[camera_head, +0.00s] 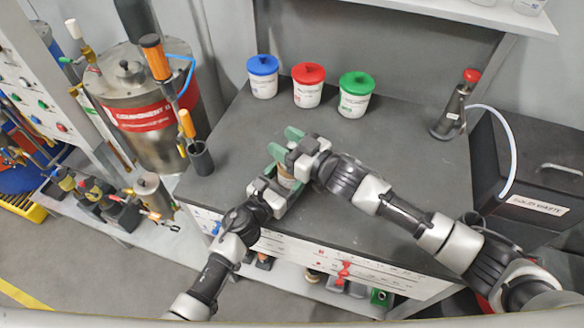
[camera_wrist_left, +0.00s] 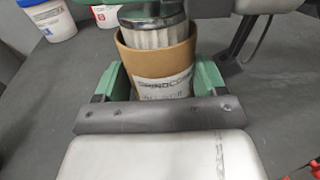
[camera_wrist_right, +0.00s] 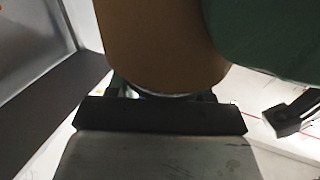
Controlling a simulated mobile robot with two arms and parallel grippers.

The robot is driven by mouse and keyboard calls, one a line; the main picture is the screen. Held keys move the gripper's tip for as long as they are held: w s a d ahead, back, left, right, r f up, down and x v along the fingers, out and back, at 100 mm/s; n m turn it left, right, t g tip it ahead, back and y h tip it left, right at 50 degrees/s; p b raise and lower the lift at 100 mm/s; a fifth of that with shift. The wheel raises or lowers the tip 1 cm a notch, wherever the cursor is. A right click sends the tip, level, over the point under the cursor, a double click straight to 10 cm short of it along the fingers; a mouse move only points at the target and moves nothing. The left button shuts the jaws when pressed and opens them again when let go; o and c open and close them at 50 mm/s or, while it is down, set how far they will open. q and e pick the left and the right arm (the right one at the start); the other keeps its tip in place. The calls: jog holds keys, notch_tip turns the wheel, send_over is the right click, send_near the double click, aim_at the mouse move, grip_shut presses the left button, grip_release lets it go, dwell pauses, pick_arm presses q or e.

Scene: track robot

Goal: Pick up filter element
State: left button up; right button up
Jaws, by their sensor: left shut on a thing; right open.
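The filter element (camera_wrist_left: 154,37), white and pleated under a shiny metal cap (camera_wrist_left: 150,17), sticks up out of the tube. My right gripper (camera_head: 283,142) is open at the top of the filter element, just above the tube. In the right wrist view a brown surface and a green finger fill the top, so its contact with the cap is hidden.
Blue-lidded (camera_head: 263,77), red-lidded (camera_head: 308,85) and green-lidded (camera_head: 356,95) tubs stand along the back. A grey flask (camera_head: 452,112) and a solid waste box (camera_head: 525,165) are at the right. The worktop's centre right is clear.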

grip_shut()
jog(key=shift+r, duration=0.15)
notch_tip(320, 180, up, 18)
dwell(0.6)
pick_arm(q)
jog(key=o, duration=1.1)
